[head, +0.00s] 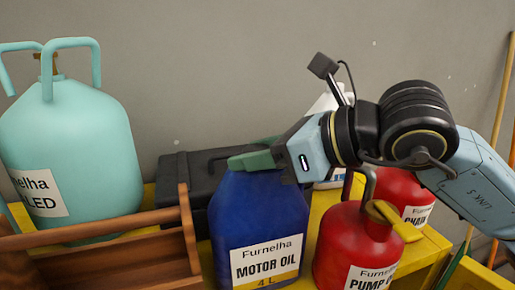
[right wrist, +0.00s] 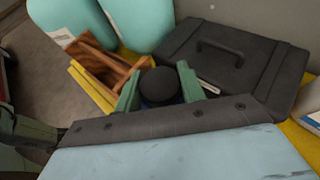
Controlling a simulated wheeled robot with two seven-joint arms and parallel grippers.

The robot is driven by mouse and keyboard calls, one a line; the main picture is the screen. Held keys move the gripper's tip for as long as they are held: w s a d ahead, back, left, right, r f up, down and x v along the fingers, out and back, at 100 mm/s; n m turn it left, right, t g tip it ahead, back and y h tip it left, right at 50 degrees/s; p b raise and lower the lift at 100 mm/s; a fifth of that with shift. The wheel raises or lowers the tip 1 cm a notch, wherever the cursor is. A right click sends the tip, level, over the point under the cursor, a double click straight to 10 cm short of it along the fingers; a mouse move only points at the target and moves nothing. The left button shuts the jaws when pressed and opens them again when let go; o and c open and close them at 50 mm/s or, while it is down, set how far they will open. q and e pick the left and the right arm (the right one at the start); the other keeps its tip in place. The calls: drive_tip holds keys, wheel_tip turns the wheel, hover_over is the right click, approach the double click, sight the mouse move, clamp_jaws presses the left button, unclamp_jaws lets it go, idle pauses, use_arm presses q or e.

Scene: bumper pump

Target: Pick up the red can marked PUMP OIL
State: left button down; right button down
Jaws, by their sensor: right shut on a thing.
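The red PUMP OIL can (head: 350,245) stands upright at the lower right in the head view, with a dark handle and a yellow spout. My right gripper (head: 258,160) is left of it, over the blue MOTOR OIL can (head: 255,215). In the right wrist view my right gripper (right wrist: 158,86) has its green fingers on either side of the round black cap (right wrist: 160,86) of the blue can and is shut on it. The red PUMP OIL can is apart from the fingers.
A second red can (head: 408,195) stands behind the PUMP OIL can. A turquoise gas cylinder (head: 75,140), a brown wooden crate (head: 120,265) and a black case (head: 180,175) crowd the left and back. A white bottle (head: 325,105) is behind my right gripper. The yellow surface (head: 425,250) has little free room.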

drive_tip(key=c, duration=1.1)
unclamp_jaws()
drive_tip(key=shift+c, duration=0.2)
drive_tip(key=shift+o, duration=1.4)
